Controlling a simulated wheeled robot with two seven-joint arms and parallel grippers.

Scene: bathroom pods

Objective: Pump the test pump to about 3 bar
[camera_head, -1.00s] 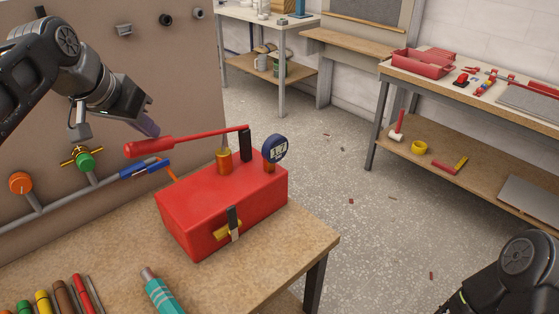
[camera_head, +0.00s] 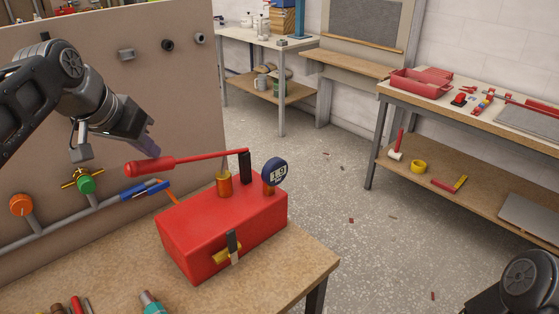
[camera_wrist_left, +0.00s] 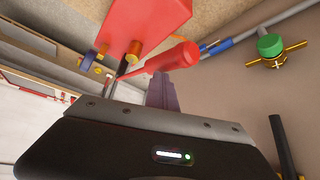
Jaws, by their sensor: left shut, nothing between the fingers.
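The test pump is a red box (camera_head: 222,235) on the wooden bench, with a brass cylinder (camera_head: 224,184) and a black post (camera_head: 245,166) on top. Its red lever (camera_head: 150,166) slopes slightly down to the left from the post. The round digital gauge (camera_head: 275,172) seems to read about 1.9; the digits are small. My left gripper (camera_head: 150,150) is shut and empty, its fingertips just above the lever's thick grip; contact is unclear. In the left wrist view the fingers (camera_wrist_left: 162,92) lie close to the red grip (camera_wrist_left: 178,58). My right gripper is out of view.
A pipe with a green valve (camera_head: 86,184) and an orange knob (camera_head: 21,205) runs along the panel at left. A blue-handled valve (camera_head: 145,190) is near the lever. Tool handles and a teal tool (camera_head: 153,303) lie at the front. Open floor lies right of the bench.

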